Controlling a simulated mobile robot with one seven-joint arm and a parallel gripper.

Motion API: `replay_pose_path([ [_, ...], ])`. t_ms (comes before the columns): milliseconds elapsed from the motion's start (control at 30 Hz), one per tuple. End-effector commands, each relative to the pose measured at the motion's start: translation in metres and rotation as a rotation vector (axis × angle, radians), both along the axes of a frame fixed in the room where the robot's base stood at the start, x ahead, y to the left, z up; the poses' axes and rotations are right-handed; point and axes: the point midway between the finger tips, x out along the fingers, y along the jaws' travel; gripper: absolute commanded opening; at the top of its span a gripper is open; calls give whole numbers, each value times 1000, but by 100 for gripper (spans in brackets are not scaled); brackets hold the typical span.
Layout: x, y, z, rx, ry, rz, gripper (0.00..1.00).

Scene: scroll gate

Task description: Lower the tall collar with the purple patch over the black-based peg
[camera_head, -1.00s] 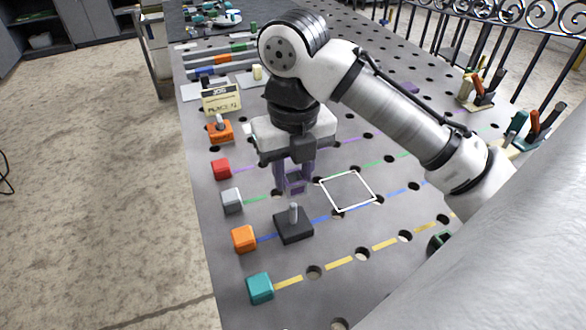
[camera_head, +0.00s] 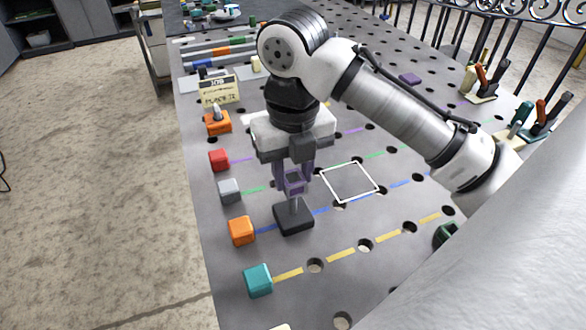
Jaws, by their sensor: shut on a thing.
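The tall collar (camera_head: 294,187) is a small purple-and-grey piece in my gripper (camera_head: 293,178), which is shut on it and points down. The black-based peg (camera_head: 293,217) stands upright on the table, a grey pin on a square black base. The collar is directly above the pin in the picture, and its lower end is at or close to the pin's top. I cannot tell whether the pin has entered the collar. My gripper's fingers hide part of the collar.
Orange (camera_head: 241,231), teal (camera_head: 258,280), grey (camera_head: 230,191) and red (camera_head: 219,160) blocks line the table's left side. A white square outline (camera_head: 349,181) lies to the right. An orange-based peg (camera_head: 217,123) and a sign (camera_head: 218,91) stand farther back. The table has several holes.

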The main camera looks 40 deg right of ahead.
Motion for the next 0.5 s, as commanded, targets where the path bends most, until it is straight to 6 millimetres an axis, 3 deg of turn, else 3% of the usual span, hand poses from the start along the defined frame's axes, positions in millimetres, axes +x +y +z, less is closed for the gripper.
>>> replay_pose_path([
  [500, 0, 0, -8, 1, -1, 0, 5],
])
